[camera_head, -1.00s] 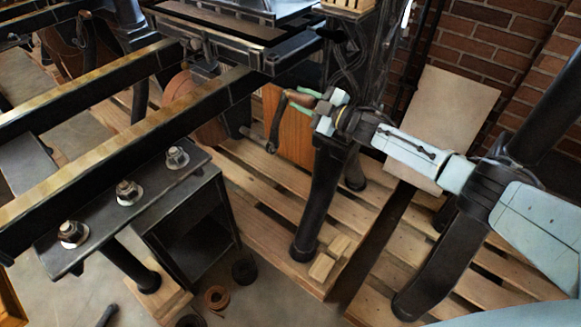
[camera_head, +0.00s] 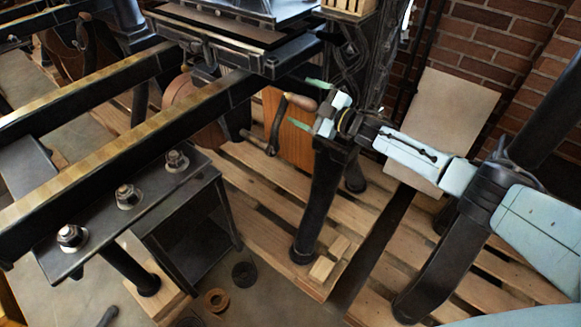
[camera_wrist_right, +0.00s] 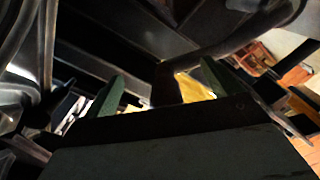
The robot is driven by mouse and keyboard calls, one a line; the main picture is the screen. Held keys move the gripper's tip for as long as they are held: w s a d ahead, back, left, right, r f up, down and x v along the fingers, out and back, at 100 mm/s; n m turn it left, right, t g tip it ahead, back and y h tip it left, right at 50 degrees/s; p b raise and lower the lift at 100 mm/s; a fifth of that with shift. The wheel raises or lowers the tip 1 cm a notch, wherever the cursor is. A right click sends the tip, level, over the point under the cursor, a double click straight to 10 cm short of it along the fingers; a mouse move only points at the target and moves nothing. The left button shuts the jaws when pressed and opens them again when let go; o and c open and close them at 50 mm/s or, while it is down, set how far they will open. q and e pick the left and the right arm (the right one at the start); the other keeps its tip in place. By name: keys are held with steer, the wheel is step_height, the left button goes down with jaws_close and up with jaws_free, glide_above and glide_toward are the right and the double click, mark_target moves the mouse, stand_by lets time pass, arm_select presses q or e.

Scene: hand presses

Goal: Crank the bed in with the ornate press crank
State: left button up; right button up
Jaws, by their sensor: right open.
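The press crank (camera_head: 274,132) hangs beside the near rail, a dark bent arm with a brown wooden grip (camera_head: 300,101) at its upper end. My right gripper (camera_head: 308,105) is open, with its green fingers spread on either side of the wooden grip and a gap showing to each. The press bed (camera_head: 215,40) sits on the dark rails at the top, under the ornate frame (camera_head: 357,60). My left gripper is not in view.
Long rails (camera_head: 120,140) run to the lower left. A dark stand (camera_head: 190,225) with large bolts is below them. A black leg (camera_head: 322,200) stands on the wooden pallet (camera_head: 260,215) just below my right gripper. A pale board (camera_head: 445,115) leans against the brick wall.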

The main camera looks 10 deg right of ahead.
steer(key=shift+p+v, duration=0.8)
steer(key=shift+v, duration=0.3)
steer(key=p+v, duration=0.3)
steer(key=v, duration=0.2)
steer(key=shift+s+d, duration=0.25)
